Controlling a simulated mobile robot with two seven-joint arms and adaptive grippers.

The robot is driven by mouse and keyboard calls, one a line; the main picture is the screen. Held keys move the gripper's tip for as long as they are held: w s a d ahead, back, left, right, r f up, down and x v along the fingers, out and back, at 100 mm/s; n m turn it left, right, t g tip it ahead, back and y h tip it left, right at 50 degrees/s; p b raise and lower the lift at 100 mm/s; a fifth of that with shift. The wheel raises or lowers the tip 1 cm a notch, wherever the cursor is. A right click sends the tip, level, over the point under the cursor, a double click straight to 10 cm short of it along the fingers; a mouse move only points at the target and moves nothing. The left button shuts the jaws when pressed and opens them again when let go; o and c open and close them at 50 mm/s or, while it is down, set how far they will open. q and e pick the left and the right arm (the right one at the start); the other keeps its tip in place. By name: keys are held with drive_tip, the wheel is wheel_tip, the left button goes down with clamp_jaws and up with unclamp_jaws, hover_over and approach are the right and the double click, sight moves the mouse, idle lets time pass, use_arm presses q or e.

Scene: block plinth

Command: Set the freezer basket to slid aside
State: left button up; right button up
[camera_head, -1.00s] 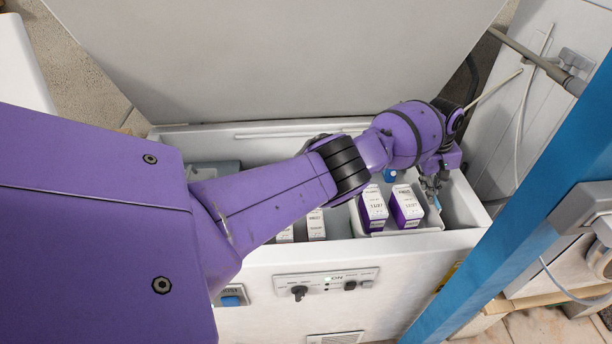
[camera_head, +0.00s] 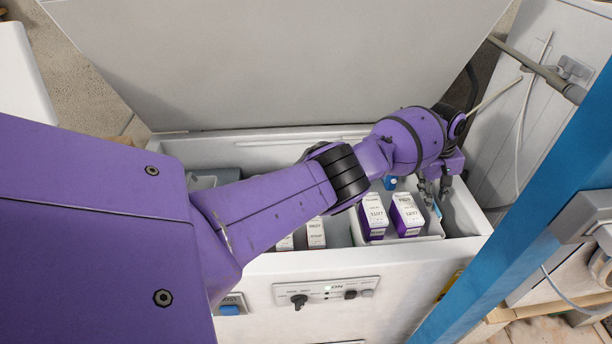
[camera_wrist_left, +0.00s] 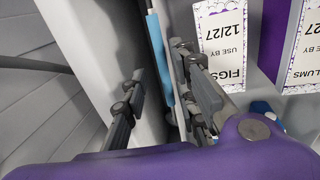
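The freezer basket (camera_head: 436,238) is a pale bin at the right end of the open chest freezer (camera_head: 300,262). It holds purple-and-white boxes (camera_head: 406,214) and has a blue strip (camera_head: 437,208) at its right side, also seen in the left wrist view (camera_wrist_left: 160,58). My left gripper (camera_head: 434,196) is over the basket's right side, its fingers apart. In the left wrist view the gripper (camera_wrist_left: 165,92) has one finger on each side of the blue strip, with gaps visible. I cannot tell whether a finger touches the basket. My right gripper is not in view.
The raised freezer lid (camera_head: 290,60) stands behind. My left arm covers much of the freezer's left part. More white boxes (camera_head: 316,232) stand left of the basket. A blue post (camera_head: 530,215) rises at the right, and the control panel (camera_head: 327,291) is on the front.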

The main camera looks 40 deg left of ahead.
use_arm(q)
wheel_tip(320, 180, up, 11)
drive_tip(key=s+a, duration=0.1)
drive_tip(key=shift+s+a, duration=0.15)
drive_tip(key=shift+s, duration=0.15)
drive_tip(key=shift+r, duration=0.1)
